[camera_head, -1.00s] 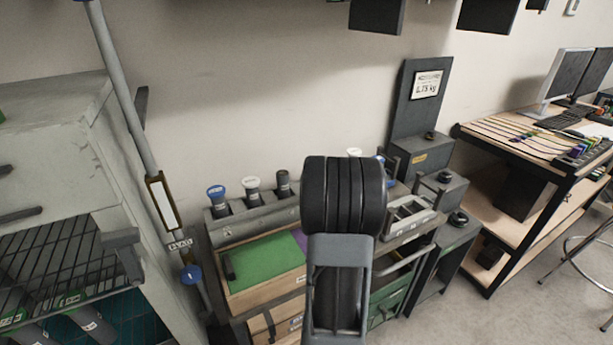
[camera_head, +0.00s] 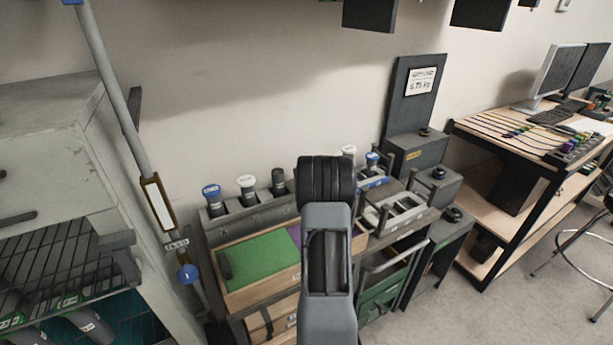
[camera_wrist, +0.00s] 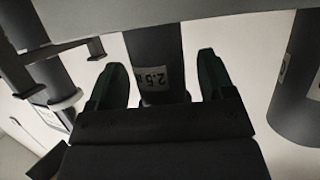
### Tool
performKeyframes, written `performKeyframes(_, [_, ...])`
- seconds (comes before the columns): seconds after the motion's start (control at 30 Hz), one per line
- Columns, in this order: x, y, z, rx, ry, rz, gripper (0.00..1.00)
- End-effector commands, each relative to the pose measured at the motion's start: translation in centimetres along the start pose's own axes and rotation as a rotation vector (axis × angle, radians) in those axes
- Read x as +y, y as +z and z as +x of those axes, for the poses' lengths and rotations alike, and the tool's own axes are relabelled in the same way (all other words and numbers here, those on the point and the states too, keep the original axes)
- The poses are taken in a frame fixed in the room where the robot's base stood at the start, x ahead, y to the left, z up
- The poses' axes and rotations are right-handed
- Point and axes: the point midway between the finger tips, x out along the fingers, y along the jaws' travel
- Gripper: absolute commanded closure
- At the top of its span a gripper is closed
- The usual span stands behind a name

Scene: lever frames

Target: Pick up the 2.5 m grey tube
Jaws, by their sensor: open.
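In the wrist view a dark grey tube (camera_wrist: 153,45) carries a white label (camera_wrist: 152,83) reading "2.5", seen upside down. My gripper (camera_wrist: 163,78) is open, with one finger on each side of this tube in the picture. Gaps show on both sides; I cannot tell how deep the tube lies between the fingers. In the head view my arm rises in the middle and the gripper is not visible. Several capped tubes stand in a grey rack there, including a dark-capped one (camera_head: 278,182); I cannot tell which is the labelled tube.
Other tubes stand left (camera_wrist: 62,95) and right (camera_wrist: 298,85) in the wrist view, with a grey bar (camera_wrist: 190,18) across the top. In the head view a long pole (camera_head: 121,105) leans left beside a grey cabinet (camera_head: 45,130). A workbench (camera_head: 520,150) stands right.

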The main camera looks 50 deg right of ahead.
Motion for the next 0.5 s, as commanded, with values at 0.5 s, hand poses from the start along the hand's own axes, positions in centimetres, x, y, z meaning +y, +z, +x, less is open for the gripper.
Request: performKeyframes(0.5, [-0.01, -0.01, 0.37, 0.000, 0.000, 0.000, 0.44])
